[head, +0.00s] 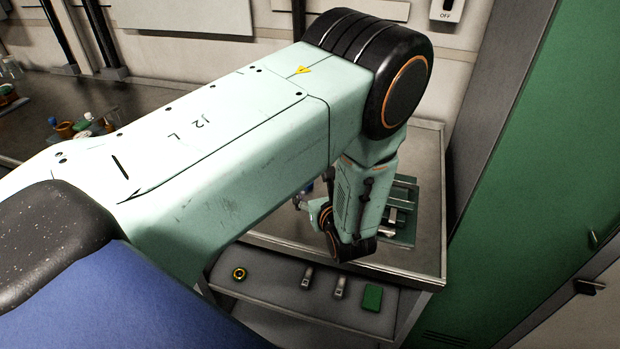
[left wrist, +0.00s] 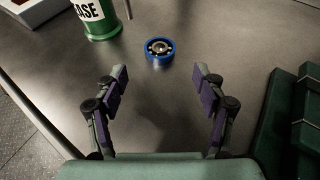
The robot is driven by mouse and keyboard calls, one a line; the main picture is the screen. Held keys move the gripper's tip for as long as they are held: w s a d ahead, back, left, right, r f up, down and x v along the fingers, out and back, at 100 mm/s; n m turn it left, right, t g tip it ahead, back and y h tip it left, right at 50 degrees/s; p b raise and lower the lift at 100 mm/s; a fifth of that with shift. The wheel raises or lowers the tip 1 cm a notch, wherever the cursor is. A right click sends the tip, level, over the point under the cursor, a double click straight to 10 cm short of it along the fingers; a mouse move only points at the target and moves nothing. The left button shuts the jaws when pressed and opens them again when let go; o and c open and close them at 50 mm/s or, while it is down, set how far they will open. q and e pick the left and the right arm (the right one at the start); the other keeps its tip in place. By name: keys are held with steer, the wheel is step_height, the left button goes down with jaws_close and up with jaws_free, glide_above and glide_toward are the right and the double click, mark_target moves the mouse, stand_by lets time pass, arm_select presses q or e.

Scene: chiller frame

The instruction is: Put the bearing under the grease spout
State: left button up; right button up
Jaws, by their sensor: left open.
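The bearing (left wrist: 160,48), a blue ring with a metal centre, lies flat on the metal bench top in the left wrist view. A green grease can (left wrist: 100,22) with a white label stands to its upper left, its top cut off by the frame. The grease spout itself is not clearly visible. My left gripper (left wrist: 161,78) is open and empty, its two fingers apart, with the bearing ahead of and between the fingertips. In the head view my left arm hides the bearing and most of the gripper. My right gripper is not in view.
A green fixture (left wrist: 290,125) stands at the right in the left wrist view. A green cabinet (head: 550,150) stands at right.

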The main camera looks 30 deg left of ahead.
arm_select(q)
steer(key=shift+p+v, duration=0.6)
steer(key=shift+v, duration=1.1)
